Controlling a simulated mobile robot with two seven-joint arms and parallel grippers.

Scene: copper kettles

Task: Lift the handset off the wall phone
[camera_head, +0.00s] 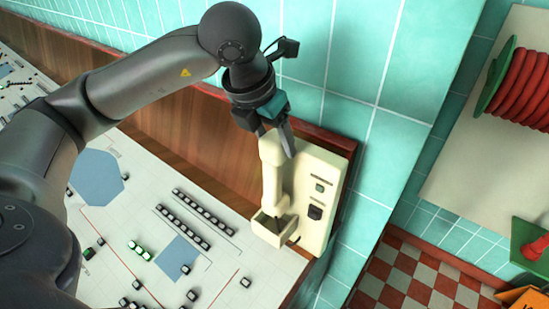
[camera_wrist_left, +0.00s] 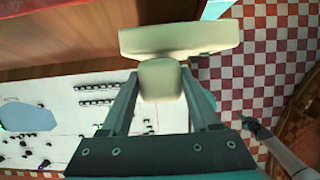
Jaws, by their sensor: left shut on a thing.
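The cream wall phone (camera_head: 323,167) hangs on a wooden backing at the teal tiled wall in the head view. Its pale handset (camera_head: 271,183) stands roughly upright along the phone's left side. The handset's lower end is at the open box-like cradle (camera_head: 268,231); I cannot tell whether it still touches it. My left gripper (camera_head: 277,143) is shut on the handset's upper part. In the left wrist view the handset's end (camera_wrist_left: 160,80) sits between both fingers, with a wide cream part, seemingly the phone body (camera_wrist_left: 180,38), beyond it.
A white panel (camera_head: 150,205) with small dark blocks and blue shapes lies left of and below the phone. A wooden strip (camera_head: 180,135) runs along the wall behind it. A red hose reel (camera_head: 520,90) is at the right, above a red-and-white checked floor (camera_head: 410,280).

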